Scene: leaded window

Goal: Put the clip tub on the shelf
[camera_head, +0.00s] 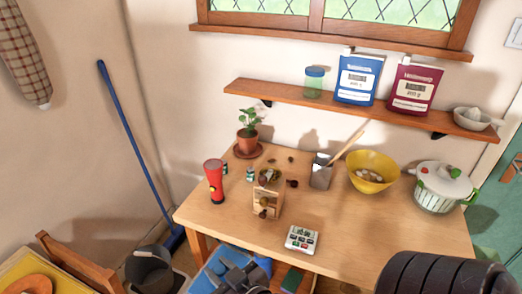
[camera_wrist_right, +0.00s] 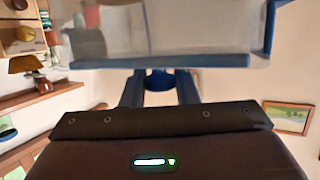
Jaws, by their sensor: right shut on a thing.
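A clear tub with blue edges (camera_wrist_right: 165,60), which I take to be the clip tub, fills the top of the right wrist view. The blue fingers of my right gripper (camera_wrist_right: 155,85) are shut on its near side. Its contents are blurred. In the head view my dark right gripper (camera_head: 240,272) is at the bottom edge, in front of the table, with light blue tub parts (camera_head: 213,270) around it. The wooden wall shelf (camera_head: 285,97) is above and behind the table. My left gripper is not in view.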

